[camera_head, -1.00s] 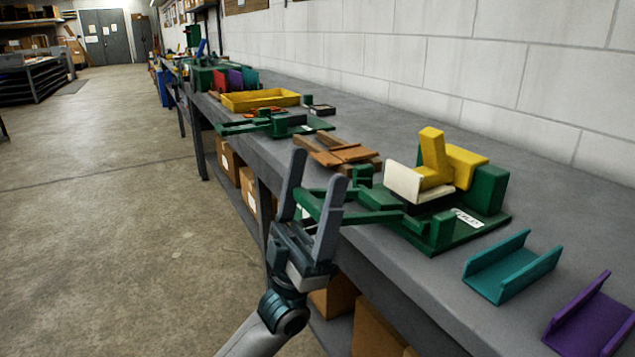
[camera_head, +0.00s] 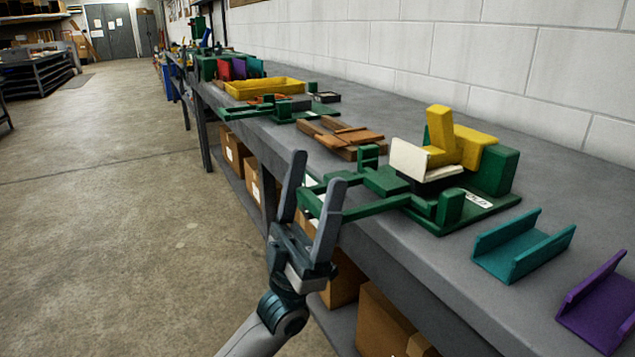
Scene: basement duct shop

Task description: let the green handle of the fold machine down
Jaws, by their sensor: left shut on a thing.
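The fold machine (camera_head: 487,211) stands on the grey bench, a green base with a label and a green block at its back. Its green handle (camera_head: 375,209) is a frame of bars reaching out past the bench's front edge and sloping down toward my left gripper (camera_head: 316,166). A white bent piece (camera_head: 411,160) stands on the machine in front of yellow blocks (camera_head: 439,137). My right gripper is not in view.
A teal channel (camera_head: 522,251) and a purple channel (camera_head: 598,302) lie on the bench at right. Brown wooden pieces (camera_head: 342,137), another green tool (camera_head: 283,112) and a yellow tray (camera_head: 262,88) lie farther back. Cardboard boxes (camera_head: 382,322) sit below. The floor at left is clear.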

